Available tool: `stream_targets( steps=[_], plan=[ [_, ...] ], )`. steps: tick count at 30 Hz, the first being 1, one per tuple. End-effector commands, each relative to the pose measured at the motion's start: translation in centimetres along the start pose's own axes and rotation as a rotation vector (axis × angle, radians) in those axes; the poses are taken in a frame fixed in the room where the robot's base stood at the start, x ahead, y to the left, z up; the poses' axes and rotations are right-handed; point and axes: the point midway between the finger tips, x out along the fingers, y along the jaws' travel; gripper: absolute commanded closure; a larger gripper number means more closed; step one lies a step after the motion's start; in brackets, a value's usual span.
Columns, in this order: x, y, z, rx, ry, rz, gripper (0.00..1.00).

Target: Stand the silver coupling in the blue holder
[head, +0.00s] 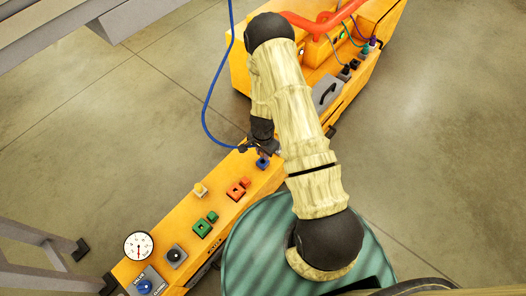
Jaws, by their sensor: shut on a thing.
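A blue hose (205,104) hangs from above and curves to the gripper. I cannot tell whether the held piece touches the blue holder.
On the bench top (178,220) stand an orange holder (236,190), a green holder (201,229), a yellow piece (200,189), a black knob (175,255) and a white gauge (138,246). An orange cabinet (375,30) with red pipe is behind. The floor at right is clear.

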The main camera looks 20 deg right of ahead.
Motion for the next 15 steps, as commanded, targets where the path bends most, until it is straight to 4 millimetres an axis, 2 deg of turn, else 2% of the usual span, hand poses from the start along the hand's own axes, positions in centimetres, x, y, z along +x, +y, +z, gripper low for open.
stream_targets(
  steps=[1,6,15],
  plan=[
    [0.8,0.0,0.0,0.0,0.0,0.0,1.0],
    [2.1,0.0,0.0,0.0,0.0,0.0,1.0],
    [3.3,0.0,0.0,-0.001,0.0,0.0,1.0]
  ],
)
